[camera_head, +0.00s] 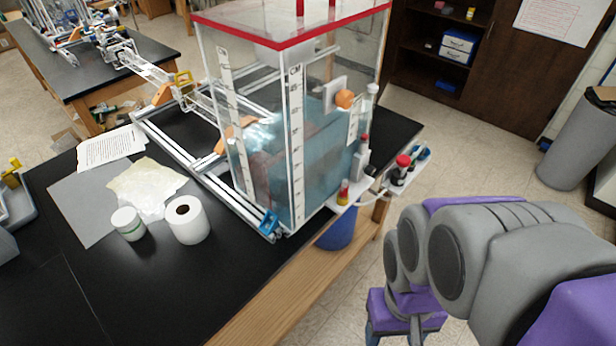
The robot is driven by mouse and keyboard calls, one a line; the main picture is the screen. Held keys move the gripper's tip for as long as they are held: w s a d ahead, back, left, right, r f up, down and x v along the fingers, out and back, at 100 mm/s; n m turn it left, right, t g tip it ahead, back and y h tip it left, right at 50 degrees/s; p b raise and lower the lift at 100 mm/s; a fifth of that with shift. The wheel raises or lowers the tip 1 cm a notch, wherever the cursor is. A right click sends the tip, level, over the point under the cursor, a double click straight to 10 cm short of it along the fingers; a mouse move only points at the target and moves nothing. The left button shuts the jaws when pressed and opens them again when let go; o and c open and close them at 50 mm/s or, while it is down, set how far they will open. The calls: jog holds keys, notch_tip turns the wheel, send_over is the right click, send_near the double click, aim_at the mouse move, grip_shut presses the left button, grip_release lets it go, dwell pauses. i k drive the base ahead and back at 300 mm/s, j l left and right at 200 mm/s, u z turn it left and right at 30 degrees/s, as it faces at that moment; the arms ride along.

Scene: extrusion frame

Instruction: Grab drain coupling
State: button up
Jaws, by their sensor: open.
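A clear tank (297,130) with a red-rimmed lid and bluish water stands on the black bench. Small fittings sit at its lower right side: a red-and-yellow fitting (343,192) on a white ledge, and a red-capped dark fitting (402,167) further right, by a pale tube. I cannot tell for sure which one is the drain coupling. My gripper (396,336) is at the bottom edge, below and apart from these fittings, partly cut off by the frame. It looks open, with nothing seen between its fingers.
A blue bucket (337,232) is below the ledge, beside the bench's wooden edge. A paper roll (187,220), a white jar (128,223) and papers lie on the bench (150,285). A metal rail frame (195,150) runs behind. The floor at right is clear up to a grey bin (582,140).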

aim_at(344, 194)
jog(key=k+l+z, duration=0.1)
jog(key=l+z, duration=0.6)
jog(key=k+j, duration=0.05)
jog(key=j, duration=0.05)
